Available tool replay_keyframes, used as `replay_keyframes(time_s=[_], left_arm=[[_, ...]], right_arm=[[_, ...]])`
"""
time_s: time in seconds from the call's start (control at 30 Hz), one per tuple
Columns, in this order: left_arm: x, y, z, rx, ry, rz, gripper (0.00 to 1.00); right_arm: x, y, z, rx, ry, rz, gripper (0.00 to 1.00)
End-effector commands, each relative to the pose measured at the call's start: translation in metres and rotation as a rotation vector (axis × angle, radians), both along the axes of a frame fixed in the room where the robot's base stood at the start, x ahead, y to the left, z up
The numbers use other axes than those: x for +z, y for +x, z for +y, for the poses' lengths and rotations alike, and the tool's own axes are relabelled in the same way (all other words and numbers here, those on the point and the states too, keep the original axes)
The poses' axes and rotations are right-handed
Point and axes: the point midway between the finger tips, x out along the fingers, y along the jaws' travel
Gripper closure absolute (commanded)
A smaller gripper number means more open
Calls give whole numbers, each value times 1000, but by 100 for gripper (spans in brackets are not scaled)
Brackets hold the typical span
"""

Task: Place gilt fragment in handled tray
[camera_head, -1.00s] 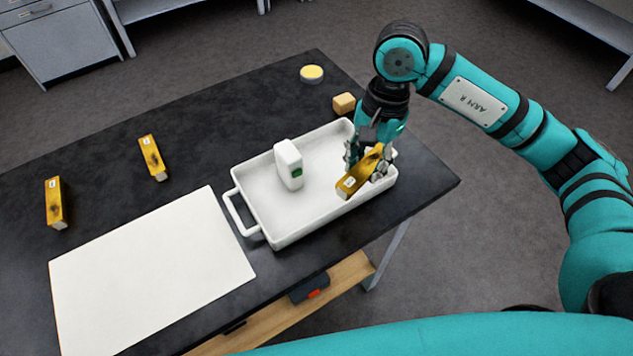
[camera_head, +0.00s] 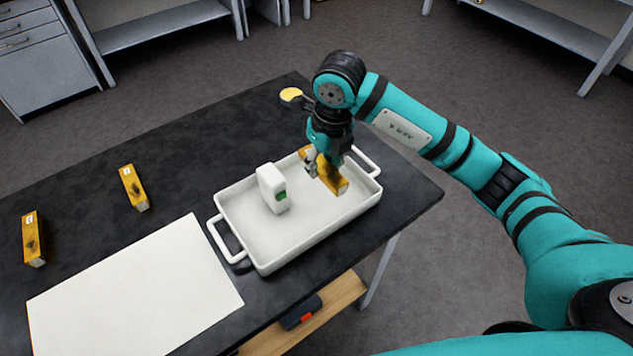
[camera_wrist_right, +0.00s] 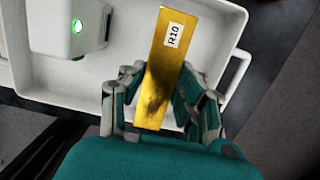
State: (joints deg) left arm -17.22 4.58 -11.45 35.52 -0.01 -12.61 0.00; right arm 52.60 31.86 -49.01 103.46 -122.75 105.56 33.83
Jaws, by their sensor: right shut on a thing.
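The gilt fragment (camera_head: 334,180) is a long golden bar with a dark smudge. It also shows in the right wrist view (camera_wrist_right: 165,60), with a white label reading R10. My right gripper (camera_head: 318,163) is shut on it, with one finger on each side in the wrist view (camera_wrist_right: 161,88). The fragment is tilted over the right part of the white handled tray (camera_head: 300,218); I cannot tell whether it touches the tray floor. The tray also shows in the wrist view (camera_wrist_right: 65,88). My left gripper is not in view.
A white device (camera_head: 271,190) with a green light stands inside the tray, left of the fragment. Two more golden bars (camera_head: 134,187) (camera_head: 33,240) lie on the dark table. A white sheet (camera_head: 130,288) lies left of the tray. A yellow-topped disc (camera_head: 291,94) is at the back edge.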

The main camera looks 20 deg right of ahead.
Motion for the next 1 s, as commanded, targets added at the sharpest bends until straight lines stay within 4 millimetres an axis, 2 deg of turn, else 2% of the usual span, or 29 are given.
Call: replay_keyframes(time_s=[0.27, 0.43, 0.8, 0.83, 1.0], left_arm=[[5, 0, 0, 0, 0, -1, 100], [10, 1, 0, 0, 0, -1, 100], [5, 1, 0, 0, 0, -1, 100], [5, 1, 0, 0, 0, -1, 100], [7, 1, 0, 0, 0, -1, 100]], right_arm=[[-26, -1, 0, 2, 0, 3, 100], [-49, -1, 0, 1, 0, 3, 100], [-57, 0, 0, 3, 0, 0, 100], [-57, 0, 0, 3, 0, -1, 67], [-55, 0, 0, 3, 0, 0, 45]])
